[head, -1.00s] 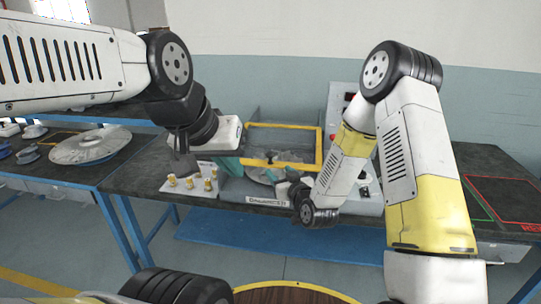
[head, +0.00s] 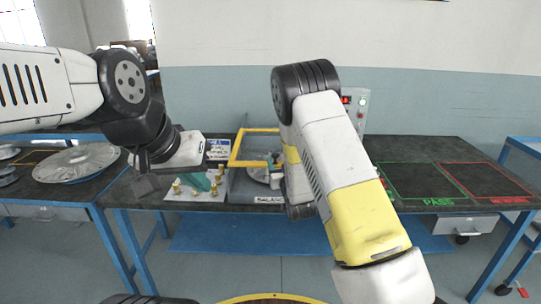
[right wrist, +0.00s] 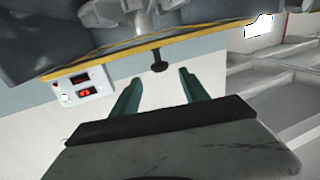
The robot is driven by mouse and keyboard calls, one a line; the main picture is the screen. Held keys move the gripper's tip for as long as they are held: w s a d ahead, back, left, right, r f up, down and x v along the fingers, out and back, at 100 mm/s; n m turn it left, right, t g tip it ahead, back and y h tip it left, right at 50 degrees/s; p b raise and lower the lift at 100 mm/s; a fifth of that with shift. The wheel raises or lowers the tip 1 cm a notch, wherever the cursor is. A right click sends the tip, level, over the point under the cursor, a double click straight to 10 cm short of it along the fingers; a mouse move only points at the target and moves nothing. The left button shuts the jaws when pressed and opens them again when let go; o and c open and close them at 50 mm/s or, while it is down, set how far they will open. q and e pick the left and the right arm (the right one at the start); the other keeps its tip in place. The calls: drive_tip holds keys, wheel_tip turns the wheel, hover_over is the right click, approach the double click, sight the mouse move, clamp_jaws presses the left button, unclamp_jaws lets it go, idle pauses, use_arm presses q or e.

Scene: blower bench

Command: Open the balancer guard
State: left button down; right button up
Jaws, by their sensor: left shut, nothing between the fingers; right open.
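The balancer guard, a clear panel in a yellow frame (head: 258,130), slants over the grey balancer (head: 240,188) at the bench's middle. My right arm hides its right side in the head view. In the right wrist view, the yellow edge (right wrist: 205,33) runs across the top with a black knob (right wrist: 158,66) on it. My right gripper (right wrist: 160,92) is open, its teal fingers apart and empty. The knob shows in line with the gap, beyond the fingertips.
The plate with several brass pieces (head: 178,188) is left of the balancer. A control panel with red displays (head: 355,103) stands behind it. Green and red marked areas (head: 428,181) on the right bench are clear. A large metal disc (head: 75,163) lies on the left bench.

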sight(277, 156)
drive_tip(key=x, duration=0.7)
clamp_jaws()
idle(1.3)
